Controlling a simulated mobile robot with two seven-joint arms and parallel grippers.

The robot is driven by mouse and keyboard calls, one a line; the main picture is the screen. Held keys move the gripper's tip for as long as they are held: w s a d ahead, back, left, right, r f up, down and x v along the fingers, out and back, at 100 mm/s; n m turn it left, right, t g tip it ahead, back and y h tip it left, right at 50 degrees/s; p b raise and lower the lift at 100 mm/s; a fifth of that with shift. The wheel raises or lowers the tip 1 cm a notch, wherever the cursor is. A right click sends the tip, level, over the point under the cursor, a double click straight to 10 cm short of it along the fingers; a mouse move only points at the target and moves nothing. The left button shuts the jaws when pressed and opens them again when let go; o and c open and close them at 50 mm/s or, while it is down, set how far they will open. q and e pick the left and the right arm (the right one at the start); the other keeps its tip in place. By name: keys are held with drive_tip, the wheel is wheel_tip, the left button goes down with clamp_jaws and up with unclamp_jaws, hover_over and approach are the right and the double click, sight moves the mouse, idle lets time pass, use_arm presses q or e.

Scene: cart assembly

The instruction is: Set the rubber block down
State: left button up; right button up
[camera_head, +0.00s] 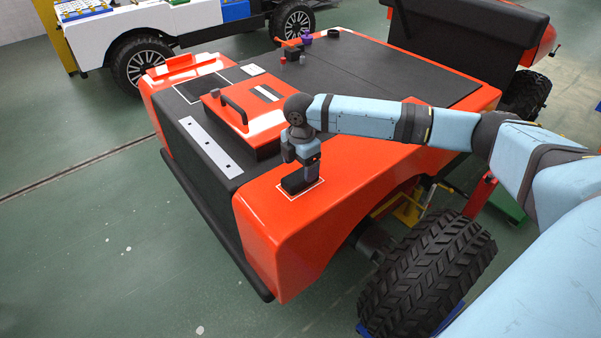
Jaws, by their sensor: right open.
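The rubber block (295,184) is a small black block on the orange front fender of the cart. It lies within a white outlined rectangle (312,190) on that fender. My right gripper (307,172) points down right over the block, with its fingers at the block's upper part. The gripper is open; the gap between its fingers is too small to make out. My left gripper is not in view.
An orange lid with a black handle (234,106) sits on the dark deck (360,75) beside my right gripper. A grey strip with holes (209,146) lies near the front edge. Small parts (292,52) stand farther back. A large tyre (430,275) is below the fender.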

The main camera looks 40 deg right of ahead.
sight(301, 175)
use_arm(q)
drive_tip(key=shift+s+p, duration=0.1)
drive_tip(key=shift+p, duration=0.3)
use_arm(e)
wheel_tip(301, 175, up, 8)
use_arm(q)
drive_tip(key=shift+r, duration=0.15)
use_arm(e)
drive_tip(key=shift+r, duration=0.1)
drive_tip(key=shift+s, duration=0.1)
